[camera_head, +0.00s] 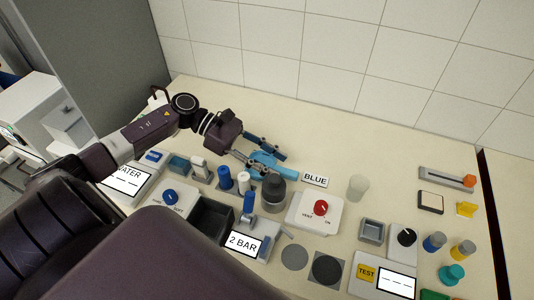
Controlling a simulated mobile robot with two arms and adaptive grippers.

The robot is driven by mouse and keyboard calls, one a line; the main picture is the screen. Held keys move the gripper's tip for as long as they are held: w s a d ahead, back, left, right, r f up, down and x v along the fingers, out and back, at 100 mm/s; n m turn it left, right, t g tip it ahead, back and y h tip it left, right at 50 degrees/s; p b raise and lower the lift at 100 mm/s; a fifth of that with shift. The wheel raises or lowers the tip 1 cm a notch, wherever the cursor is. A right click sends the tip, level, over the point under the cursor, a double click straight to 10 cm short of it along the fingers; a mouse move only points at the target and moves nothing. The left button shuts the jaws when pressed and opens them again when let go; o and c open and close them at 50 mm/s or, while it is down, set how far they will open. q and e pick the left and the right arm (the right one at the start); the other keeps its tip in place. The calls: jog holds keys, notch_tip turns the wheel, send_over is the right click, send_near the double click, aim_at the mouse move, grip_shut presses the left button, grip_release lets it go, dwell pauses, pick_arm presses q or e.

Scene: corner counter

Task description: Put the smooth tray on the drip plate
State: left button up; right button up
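My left gripper (266,157) reaches in over the middle of the counter, its two fingers apart. A light-blue object (272,168) lies at the fingertips, partly hidden by them; I cannot tell whether they touch it. Which thing is the smooth tray is unclear: a small grey square tray (371,231) stands right of centre and a teal one (178,165) at the left, below my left arm. The drip plate may be the dark square plate with a round disc (326,268) at the front, which is bare. My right gripper is not in view.
A white box with a red knob (320,208), a dark grey jar (273,194), a BLUE sign (315,179) and a translucent cup (357,187) stand mid-counter. A black bin (208,218) is at the left. Several coloured pots stand at the right. The back strip is clear.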

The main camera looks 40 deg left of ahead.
aim_at(290, 172)
pick_arm(q)
jog(key=p+x, duration=0.2)
jog(key=x, duration=0.2)
jog(key=shift+w+d+f, duration=0.1)
jog(key=shift+w+d, duration=0.1)
jog(key=shift+w, duration=0.05)
jog(key=shift+d+f, duration=0.25)
jog(key=shift+c, duration=0.4)
grip_shut()
